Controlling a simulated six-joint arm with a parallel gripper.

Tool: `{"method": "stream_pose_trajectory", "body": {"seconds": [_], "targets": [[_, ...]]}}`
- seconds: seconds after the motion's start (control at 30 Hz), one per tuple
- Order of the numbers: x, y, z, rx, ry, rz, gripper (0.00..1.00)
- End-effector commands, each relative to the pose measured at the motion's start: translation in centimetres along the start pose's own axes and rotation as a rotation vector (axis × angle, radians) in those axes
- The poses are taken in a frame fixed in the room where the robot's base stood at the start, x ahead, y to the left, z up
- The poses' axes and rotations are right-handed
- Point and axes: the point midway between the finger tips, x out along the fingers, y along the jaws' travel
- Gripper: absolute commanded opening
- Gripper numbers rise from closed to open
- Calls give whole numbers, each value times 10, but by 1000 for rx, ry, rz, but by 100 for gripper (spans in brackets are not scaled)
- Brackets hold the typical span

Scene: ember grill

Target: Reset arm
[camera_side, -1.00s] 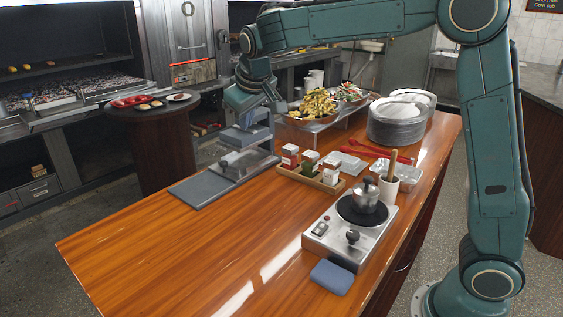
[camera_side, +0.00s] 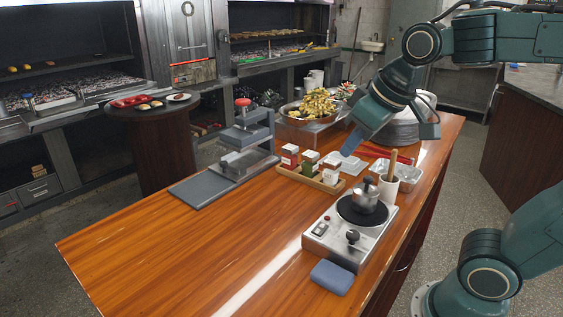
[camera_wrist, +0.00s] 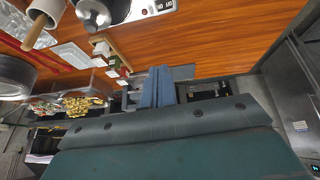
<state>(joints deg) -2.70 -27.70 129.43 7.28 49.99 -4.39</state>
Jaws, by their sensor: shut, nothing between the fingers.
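My gripper (camera_side: 353,146) is above the back right part of the wooden counter (camera_side: 190,250) in the side view, with its blue fingers pointing down and to the left. The fingers are shut together with nothing between them. They also show closed in the wrist view (camera_wrist: 157,88). The gripper is over the area of the clear containers and the condiment tray, apart from them as far as I can tell. The press (camera_side: 247,140) with its red knob stands on a grey board to the left, clear of the gripper.
A hot plate (camera_side: 345,240) with a small metal pot (camera_side: 366,196) stands at the counter's right. A cup (camera_side: 402,178) with a wooden handle, a condiment tray (camera_side: 309,179), a food bowl (camera_side: 309,111) and stacked plates (camera_side: 393,134) are nearby. The front left counter is clear.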

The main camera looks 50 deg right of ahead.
Motion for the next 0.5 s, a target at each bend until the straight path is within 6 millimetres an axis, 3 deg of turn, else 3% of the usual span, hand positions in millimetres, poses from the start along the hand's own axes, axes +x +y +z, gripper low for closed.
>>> {"method": "stream_pose_trajectory", "body": {"seconds": [0.2, 0.33, 0.5], "targets": [[-5, -6, 55, 13, 2, -34, 0], [-4, -10, 78, 18, 1, -49, 0], [-3, -13, 92, 21, 1, -58, 0]]}}
